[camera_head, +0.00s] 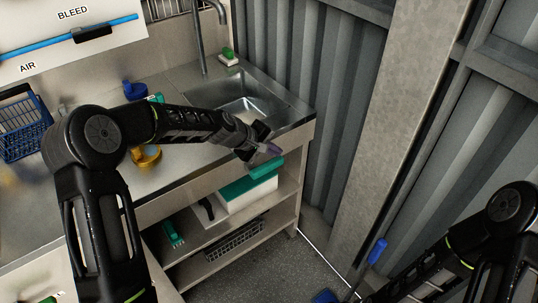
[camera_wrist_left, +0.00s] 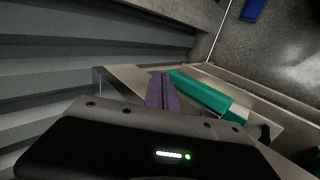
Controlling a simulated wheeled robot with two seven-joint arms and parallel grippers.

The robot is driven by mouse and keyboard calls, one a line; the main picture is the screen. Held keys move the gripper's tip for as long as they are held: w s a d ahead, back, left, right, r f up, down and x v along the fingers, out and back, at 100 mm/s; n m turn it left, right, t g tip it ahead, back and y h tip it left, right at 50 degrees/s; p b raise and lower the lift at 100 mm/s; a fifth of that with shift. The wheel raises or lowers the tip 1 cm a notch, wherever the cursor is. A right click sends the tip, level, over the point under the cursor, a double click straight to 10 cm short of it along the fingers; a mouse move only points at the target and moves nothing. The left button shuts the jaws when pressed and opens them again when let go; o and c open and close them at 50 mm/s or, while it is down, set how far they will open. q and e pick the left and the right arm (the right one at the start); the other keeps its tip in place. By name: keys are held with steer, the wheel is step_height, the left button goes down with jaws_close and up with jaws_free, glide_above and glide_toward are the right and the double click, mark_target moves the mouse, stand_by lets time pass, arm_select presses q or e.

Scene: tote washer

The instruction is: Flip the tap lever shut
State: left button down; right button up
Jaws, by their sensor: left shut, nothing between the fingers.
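A grey metal tap (camera_head: 198,38) with a tall spout stands at the back of the sink (camera_head: 295,113) in the head view. I cannot make out a separate lever on it. A black handle (camera_head: 93,33) sits on a blue pipe on the wall panel, under the word BLEED. My left gripper (camera_head: 271,150) is at the front edge of the sink, apart from the tap and the handle. Its purple fingers (camera_wrist_left: 162,92) are together and empty in the left wrist view. My right arm shows at the lower right, but its gripper is out of the picture.
A white box with a green lid (camera_head: 250,185) stands on the shelf below my left gripper; the lid also shows in the left wrist view (camera_wrist_left: 200,92). A blue basket (camera_head: 24,128) is at the counter's left. A corrugated wall (camera_head: 330,110) bounds the right side.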

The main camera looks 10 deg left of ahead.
arm_select(q)
step_height(320, 180, up, 11)
steer(key=b, duration=0.1)
stand_by(0.6)
steer(key=m+y, duration=0.1)
steer(key=m, duration=0.2)
glide_above(273, 160)
steer(key=s, duration=0.3)
step_height(273, 160, down, 8)
steer(key=s+d+f+m+g, duration=0.1)
steer(key=s+d+f, duration=0.1)
steer(key=s+f, duration=0.45)
steer(key=s+d+f+m, duration=0.2)
steer(key=s+f, duration=0.2)
steer(key=f, duration=0.5)
steer(key=s+d+f+g, duration=0.1)
steer(key=s+f, duration=0.3)
steer(key=s, duration=0.4)
steer(key=s+d+f+m+g, duration=0.1)
steer(key=s+d+f+g, duration=0.1)
steer(key=s, duration=0.7)
steer(key=s+d+f+m+g, duration=0.1)
steer(key=s+d+f+g, duration=0.1)
steer(key=s+f, duration=0.3)
steer(key=s, duration=0.4)
steer(key=shift+d+f, duration=0.25)
steer(key=shift+f, duration=0.05)
